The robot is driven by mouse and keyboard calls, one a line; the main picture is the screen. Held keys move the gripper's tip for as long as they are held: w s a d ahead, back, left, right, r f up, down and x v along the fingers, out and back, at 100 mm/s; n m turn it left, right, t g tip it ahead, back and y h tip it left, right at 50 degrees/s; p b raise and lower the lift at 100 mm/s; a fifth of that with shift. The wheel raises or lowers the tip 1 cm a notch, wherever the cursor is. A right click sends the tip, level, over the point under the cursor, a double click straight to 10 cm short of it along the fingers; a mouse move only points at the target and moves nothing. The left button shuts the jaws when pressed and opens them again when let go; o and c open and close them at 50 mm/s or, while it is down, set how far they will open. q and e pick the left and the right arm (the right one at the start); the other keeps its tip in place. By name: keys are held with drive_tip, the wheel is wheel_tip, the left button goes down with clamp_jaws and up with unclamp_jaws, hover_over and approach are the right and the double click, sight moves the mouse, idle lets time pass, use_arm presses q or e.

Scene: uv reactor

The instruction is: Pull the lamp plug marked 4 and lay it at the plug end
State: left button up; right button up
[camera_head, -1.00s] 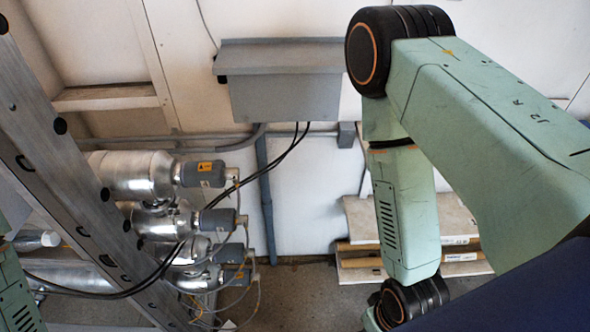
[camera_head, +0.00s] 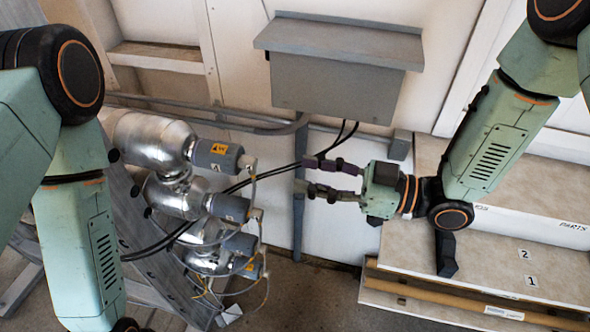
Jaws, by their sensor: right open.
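Several grey cylindrical lamp ends (camera_head: 216,157) stick out to the right from silver reactor tubes, stacked one below another at left centre. Pale plugs with thin cables sit at their right ends; the top plug (camera_head: 248,165) shows best. I cannot read a 4 on any of them. My right gripper (camera_head: 306,175) is open and empty, pointing left, to the right of the top plug and apart from it in the picture. My left arm comes in at the left, but its gripper is out of view. I cannot make out which place is the plug end.
A stepped pale shelf (camera_head: 420,252) at right carries the tags 2 (camera_head: 525,254) and 1 (camera_head: 531,281) and a strip reading PARTS. A grey box (camera_head: 335,85) hangs on the wall. Black cables (camera_head: 283,172) run from it behind the plugs. A slanted metal frame (camera_head: 140,262) stands at left.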

sight(256, 164)
drive_tip(key=x, duration=0.5)
drive_tip(key=shift+s+b, duration=0.15)
drive_tip(key=shift+b, duration=0.2)
drive_tip(key=shift+a+r, duration=0.15)
drive_tip(key=shift+a, duration=0.5)
drive_tip(key=shift+p+x, duration=0.5)
drive_tip(key=shift+x, duration=1.45)
drive_tip(key=shift+d, duration=0.25)
drive_tip(key=c, duration=0.6)
clamp_jaws()
drive_tip(key=shift+d, duration=0.1)
